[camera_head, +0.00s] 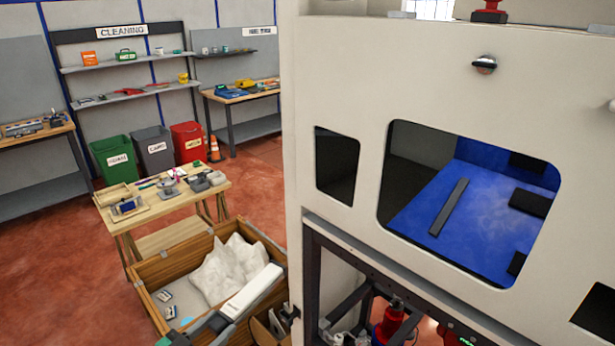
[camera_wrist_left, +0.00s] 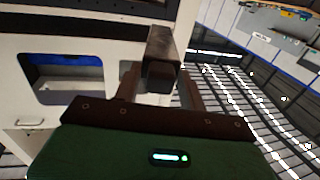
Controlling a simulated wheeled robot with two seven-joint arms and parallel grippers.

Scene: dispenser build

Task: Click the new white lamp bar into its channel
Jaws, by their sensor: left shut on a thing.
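The white lamp bar (camera_head: 252,291) is held slanting up to the right, in front of the wooden crate in the head view. My left gripper (camera_head: 212,324) is shut on its lower-left end. In the left wrist view the bar (camera_wrist_left: 163,62) looks dark and foreshortened between the fingers of my left gripper (camera_wrist_left: 162,90). The bar is outside the pale machine cabinet (camera_head: 400,75). Through its large window, a long dark strip (camera_head: 448,207) shows over the blue interior; I cannot tell whether it is the channel. My right gripper is not in view.
The wooden crate (camera_head: 158,271) holds white sheeting and small items. A wooden table (camera_head: 143,215) with parts stands behind it. The cabinet's solid front and window edges surround the blue interior. Open red floor (camera_head: 60,270) lies at the left.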

